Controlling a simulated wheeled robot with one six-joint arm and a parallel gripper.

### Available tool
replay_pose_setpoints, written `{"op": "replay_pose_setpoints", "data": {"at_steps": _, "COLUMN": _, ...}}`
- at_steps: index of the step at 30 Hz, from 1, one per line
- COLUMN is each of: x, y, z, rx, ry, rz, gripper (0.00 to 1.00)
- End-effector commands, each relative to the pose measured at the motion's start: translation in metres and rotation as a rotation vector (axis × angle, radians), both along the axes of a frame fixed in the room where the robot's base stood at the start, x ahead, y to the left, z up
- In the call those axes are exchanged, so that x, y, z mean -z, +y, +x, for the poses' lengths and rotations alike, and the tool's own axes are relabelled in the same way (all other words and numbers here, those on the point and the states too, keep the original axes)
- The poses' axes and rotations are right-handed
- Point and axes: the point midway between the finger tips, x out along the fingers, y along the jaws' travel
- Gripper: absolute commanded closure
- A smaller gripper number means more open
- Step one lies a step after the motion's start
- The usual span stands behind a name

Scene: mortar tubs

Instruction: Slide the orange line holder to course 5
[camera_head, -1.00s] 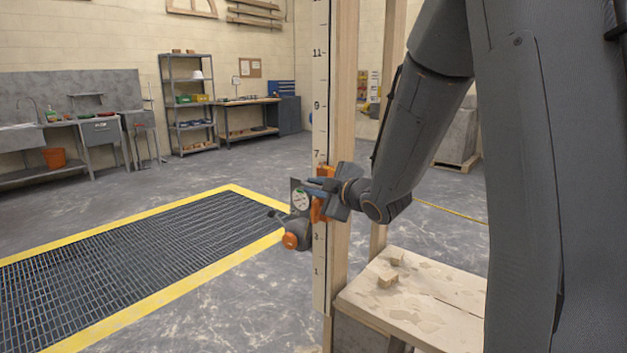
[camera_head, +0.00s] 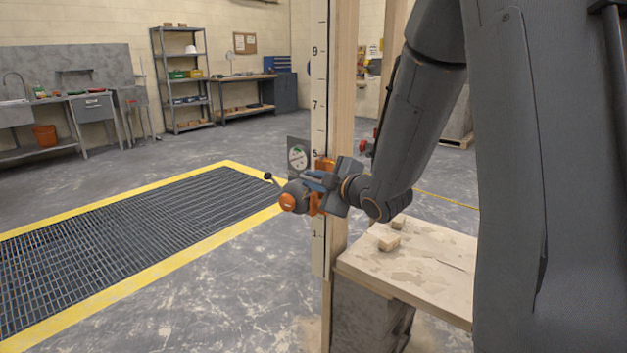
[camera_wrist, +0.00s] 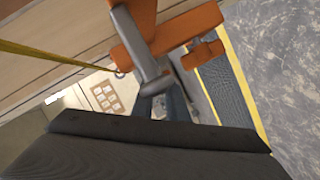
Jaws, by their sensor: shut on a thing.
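The orange line holder (camera_head: 325,165) sits on the pale numbered rod (camera_head: 319,80) in the head view, its top edge just below the mark 5. The mark 1 shows below the holder; the mark 3 is hidden. My gripper (camera_head: 320,182) is shut on the holder from the right and covers much of it. In the wrist view the orange holder (camera_wrist: 180,30) is close in front, with a grey rounded part across it. The fingertips' exact contact is hard to see there.
A dial plate (camera_head: 298,157) and a grey knob with an orange cap (camera_head: 288,202) are just left of the holder. A wooden platform (camera_head: 430,262) with small blocks stands right of the rod. A yellow cord (camera_wrist: 50,55) crosses the wrist view. Floor is clear in front.

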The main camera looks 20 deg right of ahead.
Motion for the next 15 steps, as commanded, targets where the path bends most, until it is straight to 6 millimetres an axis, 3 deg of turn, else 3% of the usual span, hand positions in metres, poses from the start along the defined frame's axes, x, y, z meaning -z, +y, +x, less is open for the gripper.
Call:
{"op": "replay_pose_setpoints", "data": {"at_steps": 5, "x": 0.0011, "y": 0.0015, "z": -0.0012, "rx": -0.003, "ry": 0.003, "rz": 0.001, "gripper": 1.00}}
{"op": "replay_pose_setpoints", "data": {"at_steps": 6, "x": 0.0011, "y": 0.0016, "z": -0.0011, "rx": -0.003, "ry": 0.003, "rz": 0.001, "gripper": 0.80}}
{"op": "replay_pose_setpoints", "data": {"at_steps": 8, "x": 0.0010, "y": 0.0013, "z": -0.0010, "rx": -0.002, "ry": 0.002, "rz": 0.001, "gripper": 0.71}}
{"op": "replay_pose_setpoints", "data": {"at_steps": 15, "x": 0.0003, "y": -0.0003, "z": -0.0005, "rx": -0.001, "ry": 0.001, "rz": 0.000, "gripper": 0.71}}
